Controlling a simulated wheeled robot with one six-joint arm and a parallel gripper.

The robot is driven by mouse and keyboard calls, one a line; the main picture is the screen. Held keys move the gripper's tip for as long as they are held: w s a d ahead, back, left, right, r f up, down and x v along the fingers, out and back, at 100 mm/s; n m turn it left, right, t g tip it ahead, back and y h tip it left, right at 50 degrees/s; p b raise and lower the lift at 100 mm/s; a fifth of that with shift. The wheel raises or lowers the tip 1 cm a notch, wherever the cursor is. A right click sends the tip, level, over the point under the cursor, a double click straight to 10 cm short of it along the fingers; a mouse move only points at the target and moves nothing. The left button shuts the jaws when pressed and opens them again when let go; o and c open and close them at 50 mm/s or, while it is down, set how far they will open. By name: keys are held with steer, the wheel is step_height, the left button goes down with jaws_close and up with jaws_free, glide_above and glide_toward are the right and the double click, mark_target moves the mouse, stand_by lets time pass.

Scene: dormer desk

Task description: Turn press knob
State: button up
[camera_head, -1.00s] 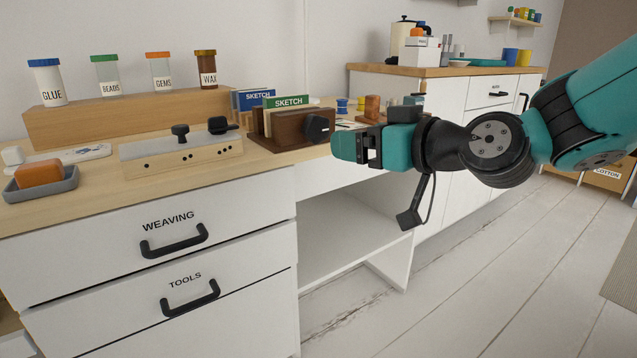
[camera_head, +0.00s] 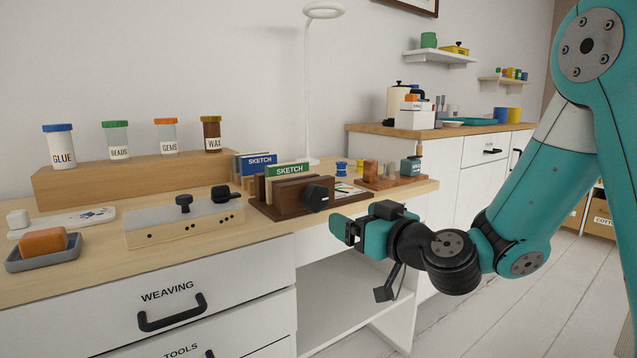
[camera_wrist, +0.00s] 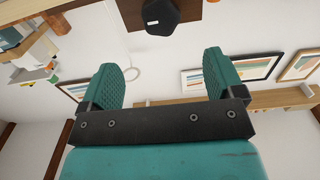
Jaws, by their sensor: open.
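The press (camera_head: 283,202) is a dark brown wooden block holding upright books, near the desk's front edge in the head view. Its black faceted knob (camera_head: 318,197) sticks out from the front face. My gripper (camera_head: 345,230) is just in front of the knob, slightly lower and to the right in the picture, and apart from it. In the wrist view the knob (camera_wrist: 161,15) shows at the top, beyond the two teal fingers and between their lines. My gripper (camera_wrist: 163,75) is open, with nothing between the fingers.
A pale box with black knobs (camera_head: 185,222) stands left of the press, and a soap dish (camera_head: 43,258) farther left. A wooden block with a small bottle (camera_head: 396,178) is to the right. A white lamp (camera_head: 308,90) rises behind. Drawer handles (camera_head: 172,313) jut out below.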

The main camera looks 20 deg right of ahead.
mark_target(321, 201)
steer(key=p+x, duration=0.6)
steer(key=x, duration=0.5)
steer(key=shift+w+a, duration=0.15)
steer(key=shift+w, duration=0.05)
steer(key=shift+w+a+p, duration=0.1)
steer(key=shift+w+p, duration=0.2)
steer(key=shift+w, duration=0.15)
steer(key=shift+f, duration=0.1)
steer(key=c, duration=0.9)
